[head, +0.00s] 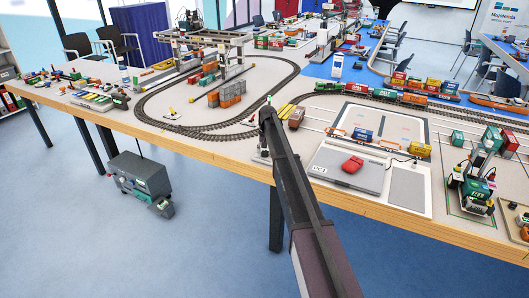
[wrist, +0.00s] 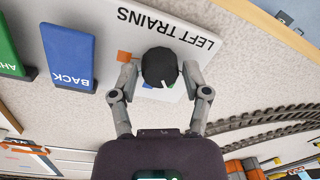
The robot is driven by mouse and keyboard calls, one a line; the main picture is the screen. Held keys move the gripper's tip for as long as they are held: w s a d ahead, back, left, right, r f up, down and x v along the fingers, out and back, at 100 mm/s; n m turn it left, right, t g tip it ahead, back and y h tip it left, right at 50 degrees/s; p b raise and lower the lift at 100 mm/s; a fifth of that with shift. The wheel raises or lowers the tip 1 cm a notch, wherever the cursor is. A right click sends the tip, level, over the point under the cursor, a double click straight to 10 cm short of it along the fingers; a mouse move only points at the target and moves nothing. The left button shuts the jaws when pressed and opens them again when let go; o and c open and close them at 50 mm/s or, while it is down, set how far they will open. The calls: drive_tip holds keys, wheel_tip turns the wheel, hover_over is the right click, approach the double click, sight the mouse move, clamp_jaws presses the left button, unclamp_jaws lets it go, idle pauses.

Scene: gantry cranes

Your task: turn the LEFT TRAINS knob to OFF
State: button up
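The LEFT TRAINS knob (wrist: 160,67) is black and round with a white pointer mark, seen from above in the wrist view. It sits on a white panel (wrist: 110,22) whose LEFT TRAINS lettering appears upside down. My gripper (wrist: 161,72) is open, with one finger on each side of the knob and small gaps visible. Whether either finger touches it I cannot tell. In the head view my arm hides the knob and the panel lettering.
A blue BACK block (wrist: 70,58) and a green block (wrist: 8,50) stand left of the knob in the wrist view. Curved track (wrist: 265,125) lies to the right. In the head view, a gantry crane (head: 205,45) and wagons (head: 226,93) stand on the table beyond my arm.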

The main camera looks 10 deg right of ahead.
clamp_jaws()
drive_tip(key=shift+n, duration=0.5)
drive_tip(key=n, duration=0.3)
drive_tip(key=shift+n, duration=2)
drive_tip(key=shift+g, duration=0.3)
drive_tip(key=o, duration=0.6)
unclamp_jaws()
